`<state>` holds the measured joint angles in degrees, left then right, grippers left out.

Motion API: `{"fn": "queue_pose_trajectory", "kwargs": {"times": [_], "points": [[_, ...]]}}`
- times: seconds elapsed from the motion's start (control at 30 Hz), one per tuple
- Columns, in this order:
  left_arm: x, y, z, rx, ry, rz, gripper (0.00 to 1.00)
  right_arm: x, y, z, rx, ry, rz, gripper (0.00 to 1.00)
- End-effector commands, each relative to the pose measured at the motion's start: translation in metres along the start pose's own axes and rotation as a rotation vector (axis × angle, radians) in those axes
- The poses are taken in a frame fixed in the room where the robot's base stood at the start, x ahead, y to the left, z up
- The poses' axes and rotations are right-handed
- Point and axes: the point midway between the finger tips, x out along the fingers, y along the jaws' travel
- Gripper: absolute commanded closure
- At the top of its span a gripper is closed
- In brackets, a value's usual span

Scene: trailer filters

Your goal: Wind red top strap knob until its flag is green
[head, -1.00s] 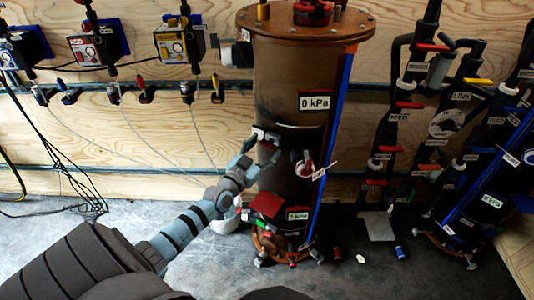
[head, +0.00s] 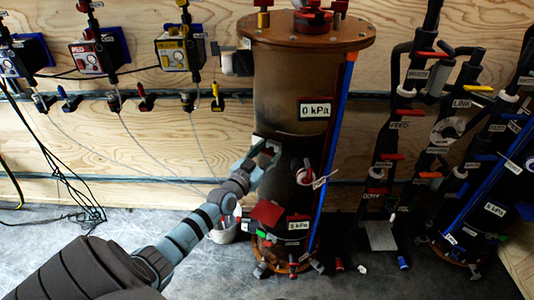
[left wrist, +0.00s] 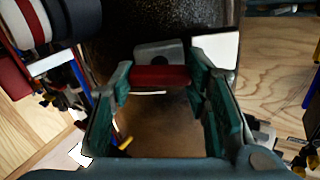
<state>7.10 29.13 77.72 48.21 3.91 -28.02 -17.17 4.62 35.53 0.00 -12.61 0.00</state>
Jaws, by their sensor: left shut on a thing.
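A tall brown filter drum (head: 285,90) stands upright at the middle of the head view. My left gripper (head: 268,152) is at its left front side, around mid-height. In the left wrist view my left gripper (left wrist: 160,85) has its two green fingers on either side of a red bar-shaped knob (left wrist: 158,76) and is shut on it. A grey bracket (left wrist: 158,52) sits behind the knob against the dark drum. A white plate (left wrist: 216,50) is just right of the bracket. I see no green on it. The knob is hard to make out in the head view. My right gripper is not in view.
A dark valve with a white tag (head: 306,173) sticks out of the drum right of my left gripper. A white bucket (head: 222,232) stands behind my left arm. Black pipework (head: 395,120) stands to the right.

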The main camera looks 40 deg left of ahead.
Motion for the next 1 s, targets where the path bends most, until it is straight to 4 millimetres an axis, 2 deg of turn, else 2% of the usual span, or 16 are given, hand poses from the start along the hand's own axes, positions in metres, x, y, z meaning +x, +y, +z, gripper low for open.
{"fn": "queue_pose_trajectory", "kwargs": {"times": [0.7,1.0], "points": [[-0.0004,-0.001,0.0018,-0.416,-0.003,0.0,0.85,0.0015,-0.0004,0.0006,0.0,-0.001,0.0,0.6],[-0.0005,-0.0012,0.0022,-0.495,-0.004,0.0,0.85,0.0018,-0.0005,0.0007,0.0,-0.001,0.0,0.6]]}}
